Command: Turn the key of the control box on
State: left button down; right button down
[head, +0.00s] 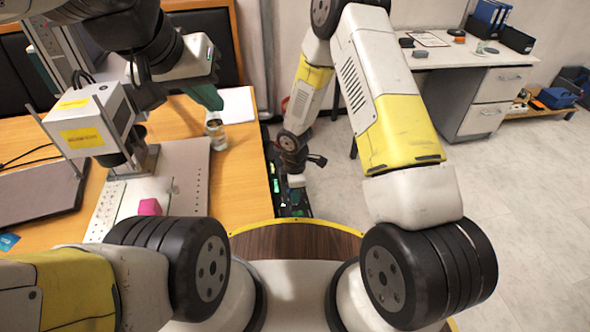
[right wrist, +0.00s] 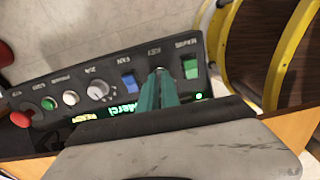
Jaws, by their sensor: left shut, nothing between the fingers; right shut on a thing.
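In the head view the control box (head: 304,206) stands beside the wooden table's right edge, partly hidden by my right arm. My right gripper (right wrist: 160,84) has teal fingers at the spot labelled KEY, shut on the key. The key itself is almost wholly hidden between the fingers, so its angle cannot be told. In the head view my right gripper (head: 296,181) is at the box. My left gripper (head: 212,100) is shut and empty above the table.
On the panel, a blue switch (right wrist: 129,82) and a green switch (right wrist: 190,68) flank the key, with a knob (right wrist: 97,90) and red button (right wrist: 20,119) farther left. The laser marker (head: 92,122), a glass jar (head: 216,133) and a pink block (head: 149,207) are on the table.

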jog(key=m, duration=0.4)
jog(key=shift+w+m, duration=0.1)
jog(key=shift+m, duration=2.1)
jog(key=c, duration=1.6)
grip_release()
jog(key=shift+r, duration=3.95)
